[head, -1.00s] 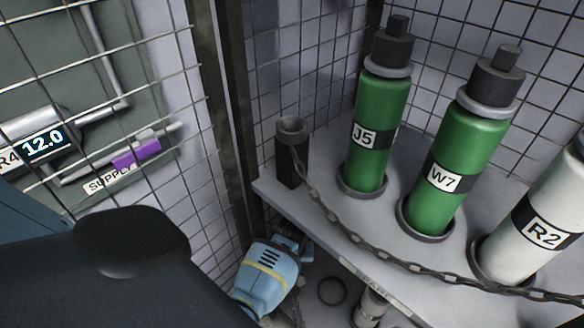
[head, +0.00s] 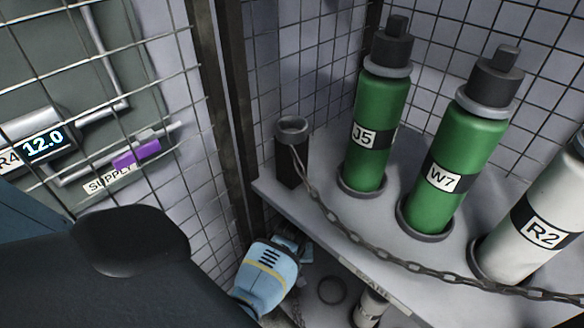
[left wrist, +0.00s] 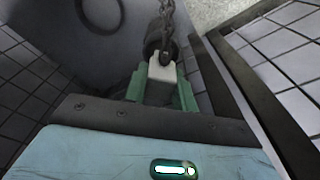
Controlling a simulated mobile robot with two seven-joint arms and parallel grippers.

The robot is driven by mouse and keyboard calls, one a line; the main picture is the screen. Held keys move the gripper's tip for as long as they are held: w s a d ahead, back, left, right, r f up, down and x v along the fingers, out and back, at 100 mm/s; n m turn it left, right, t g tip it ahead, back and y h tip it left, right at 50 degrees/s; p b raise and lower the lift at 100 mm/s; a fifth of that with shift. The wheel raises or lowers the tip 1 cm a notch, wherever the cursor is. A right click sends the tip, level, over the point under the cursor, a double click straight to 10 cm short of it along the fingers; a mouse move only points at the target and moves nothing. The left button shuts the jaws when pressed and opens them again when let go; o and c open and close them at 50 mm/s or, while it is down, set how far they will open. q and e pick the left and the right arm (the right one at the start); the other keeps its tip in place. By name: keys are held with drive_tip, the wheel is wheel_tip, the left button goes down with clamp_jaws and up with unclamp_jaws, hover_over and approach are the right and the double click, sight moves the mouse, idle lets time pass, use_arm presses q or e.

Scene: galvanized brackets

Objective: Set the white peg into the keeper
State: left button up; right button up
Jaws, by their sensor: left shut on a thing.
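In the left wrist view my left gripper (left wrist: 160,88) is shut on the white peg (left wrist: 161,73), a pale block between its green fingers. A dark round part (left wrist: 158,38) with a chain (left wrist: 168,14) lies just beyond the peg; I cannot tell whether it is the keeper or whether the peg touches it. In the head view my left gripper's blue body (head: 268,272) is below the shelf's left corner, and the peg is hidden. A black cup-topped post (head: 291,160) stands on that corner. My right gripper is not in view.
Green cylinders J5 (head: 368,155) and W7 (head: 445,180) and white cylinder R2 (head: 535,220) stand on the shelf (head: 320,205) behind a chain (head: 360,241). Wire mesh and a dark upright (head: 228,120) close in the left. A dark ring (head: 332,291) lies below.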

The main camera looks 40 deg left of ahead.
use_arm(q)
drive_tip(key=shift+f+b, duration=0.85)
drive_tip(key=shift+f, duration=0.6)
drive_tip(key=o, duration=1.1)
drive_tip(key=shift+r, duration=0.15)
drive_tip(key=r, duration=0.2)
drive_tip(key=r+p, duration=0.1)
drive_tip(key=r, duration=0.1)
drive_tip(key=r+p, duration=0.1)
drive_tip(key=r, duration=0.1)
drive_tip(key=shift+s+d+r, duration=0.2)
drive_tip(key=shift+s+d, duration=0.05)
drive_tip(key=shift+s+r+p, duration=0.1)
drive_tip(key=shift+r+p, duration=0.25)
drive_tip(key=shift+r, duration=0.2)
drive_tip(key=shift+s+d+f, duration=0.1)
